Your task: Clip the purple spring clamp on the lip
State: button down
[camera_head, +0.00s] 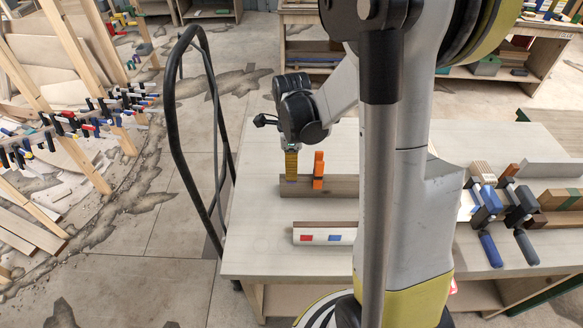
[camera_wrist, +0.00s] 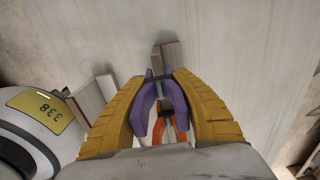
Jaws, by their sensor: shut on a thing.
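The purple spring clamp (camera_wrist: 143,112) is between the yellow fingers of my gripper (camera_wrist: 160,105) in the wrist view, which press on its handles. Its dark jaws (camera_wrist: 161,78) are over the near end of a wooden piece (camera_wrist: 173,56); I cannot tell whether they touch it. In the head view my gripper (camera_head: 291,165) points down at the left part of a brown wooden beam (camera_head: 340,188), and the purple clamp cannot be made out. An orange clamp (camera_head: 318,170) stands upright on the beam just right of my gripper; it also shows in the wrist view (camera_wrist: 160,134).
A white-faced strip (camera_head: 316,236) with red and blue patches lies in front of the beam. Blue and black bar clamps (camera_head: 488,210) and wood blocks (camera_head: 560,198) lie at the right of the table. The table's left area (camera_head: 253,215) is bare.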

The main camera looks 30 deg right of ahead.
jog(key=shift+f, duration=0.1)
jog(key=shift+f+b, duration=0.5)
jog(key=shift+b, duration=0.1)
jog(key=shift+f, duration=0.15)
jog(key=shift+f+b, duration=0.4)
jog(key=shift+b, duration=0.15)
jog(key=c, duration=1)
grip_release()
jog(key=shift+r, duration=0.1)
